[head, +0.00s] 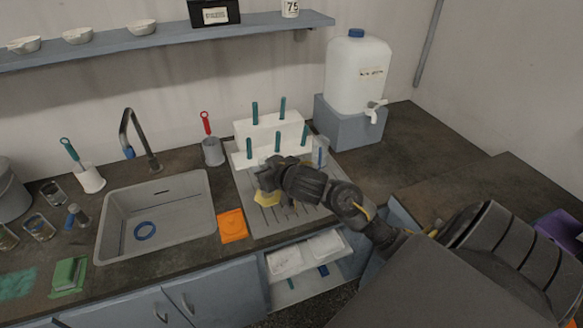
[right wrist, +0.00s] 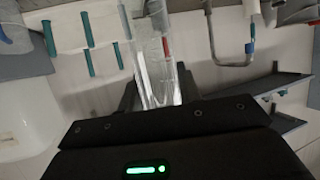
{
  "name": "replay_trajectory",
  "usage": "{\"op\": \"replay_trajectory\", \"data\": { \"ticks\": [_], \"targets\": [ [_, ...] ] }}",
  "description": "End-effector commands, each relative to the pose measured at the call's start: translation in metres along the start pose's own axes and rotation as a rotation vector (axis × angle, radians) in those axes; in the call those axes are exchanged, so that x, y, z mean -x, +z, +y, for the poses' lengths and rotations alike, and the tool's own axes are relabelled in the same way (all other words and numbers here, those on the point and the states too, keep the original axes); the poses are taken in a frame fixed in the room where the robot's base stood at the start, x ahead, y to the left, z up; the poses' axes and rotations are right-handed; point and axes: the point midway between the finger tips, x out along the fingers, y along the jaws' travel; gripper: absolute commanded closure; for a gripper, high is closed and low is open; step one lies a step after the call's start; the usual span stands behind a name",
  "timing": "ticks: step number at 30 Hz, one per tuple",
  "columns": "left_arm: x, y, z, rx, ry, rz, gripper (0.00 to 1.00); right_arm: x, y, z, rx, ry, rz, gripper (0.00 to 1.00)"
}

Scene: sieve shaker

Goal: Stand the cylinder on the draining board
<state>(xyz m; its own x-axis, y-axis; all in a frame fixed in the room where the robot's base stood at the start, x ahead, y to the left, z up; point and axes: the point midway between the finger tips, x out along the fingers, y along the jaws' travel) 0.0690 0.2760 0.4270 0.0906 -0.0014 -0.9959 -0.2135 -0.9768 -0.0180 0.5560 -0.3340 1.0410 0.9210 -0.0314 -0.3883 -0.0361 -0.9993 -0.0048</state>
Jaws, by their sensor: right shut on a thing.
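A clear glass cylinder (right wrist: 150,62) stands out between the fingers of my right gripper (right wrist: 158,92) in the right wrist view. My right gripper is shut on it. In the head view the right gripper (head: 268,178) is above the left part of the grey ribbed draining board (head: 300,215). A yellow piece (head: 266,198) shows just below the gripper; I cannot tell if it is the cylinder's foot or touches the board. The gripper hides most of the cylinder in the head view. My left gripper is not in view.
A white peg rack (head: 268,130) with several teal pegs stands at the board's back. A clear vessel (head: 320,152) is at its right.

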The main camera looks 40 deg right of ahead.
Motion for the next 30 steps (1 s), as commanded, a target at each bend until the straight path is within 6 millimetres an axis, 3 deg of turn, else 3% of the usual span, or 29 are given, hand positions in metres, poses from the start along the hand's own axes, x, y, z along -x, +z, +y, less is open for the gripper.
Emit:
{"op": "replay_trajectory", "data": {
  "ticks": [8,13,18,26,30],
  "targets": [
    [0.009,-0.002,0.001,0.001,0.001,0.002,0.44,-0.043,0.013,0.065,0.004,0.006,-0.003,1.00],
    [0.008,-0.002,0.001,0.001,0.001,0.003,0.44,-0.069,0.039,0.089,0.003,0.005,-0.003,1.00],
    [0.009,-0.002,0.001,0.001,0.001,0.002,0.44,-0.083,0.052,0.102,0.005,0.004,0.000,1.00],
    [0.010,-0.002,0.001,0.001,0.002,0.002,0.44,-0.088,0.058,0.108,0.005,0.004,0.000,1.00],
    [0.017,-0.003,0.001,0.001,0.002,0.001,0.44,-0.095,0.074,0.110,0.003,0.004,-0.003,1.00]
  ]
}}
